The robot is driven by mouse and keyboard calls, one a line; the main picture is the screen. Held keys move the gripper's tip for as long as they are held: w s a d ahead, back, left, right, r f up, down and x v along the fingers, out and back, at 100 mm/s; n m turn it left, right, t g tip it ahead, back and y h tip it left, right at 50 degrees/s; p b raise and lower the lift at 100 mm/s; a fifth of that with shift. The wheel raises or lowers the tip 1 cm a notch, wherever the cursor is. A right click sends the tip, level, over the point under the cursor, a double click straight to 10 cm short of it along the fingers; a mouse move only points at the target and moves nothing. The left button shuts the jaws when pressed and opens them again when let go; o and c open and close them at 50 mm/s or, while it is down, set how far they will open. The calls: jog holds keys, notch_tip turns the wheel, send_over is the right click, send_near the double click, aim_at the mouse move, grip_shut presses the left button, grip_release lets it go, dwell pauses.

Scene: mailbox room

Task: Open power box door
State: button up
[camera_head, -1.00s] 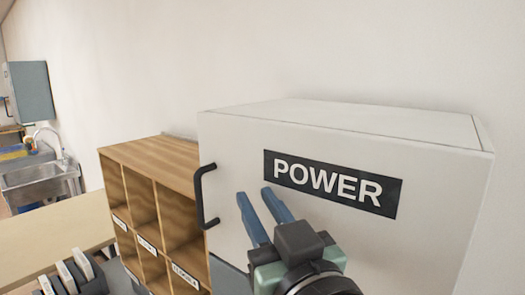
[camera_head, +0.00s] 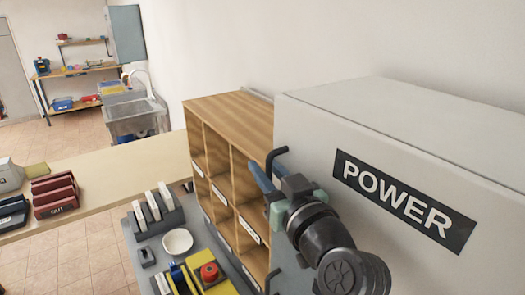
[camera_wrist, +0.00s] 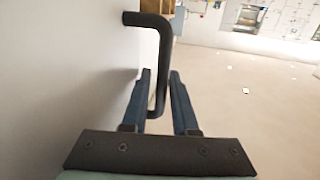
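The white power box (camera_head: 400,110) stands at the right of the head view, with a black "POWER" label (camera_head: 403,200) on its front door (camera_head: 320,150). The door looks shut. Its black bar handle (camera_head: 277,153) is at the door's left edge; the middle is partly hidden by my gripper (camera_head: 260,176). In the wrist view the handle (camera_wrist: 163,60) runs down between the two blue fingers of my gripper (camera_wrist: 160,78). The fingers are apart, one on each side of the bar. The right finger looks close to it; I cannot tell whether it touches.
A wooden pigeonhole shelf (camera_head: 240,120) stands just left of the box. A grey table (camera_head: 150,255) below holds a white bowl (camera_head: 177,241), a card rack (camera_head: 155,218) and a red button on a yellow base (camera_head: 209,272). The floor beyond is open.

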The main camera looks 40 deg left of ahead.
jog(key=shift+x, duration=1)
jog(key=shift+c, duration=0.2)
grip_shut()
dwell(0.6)
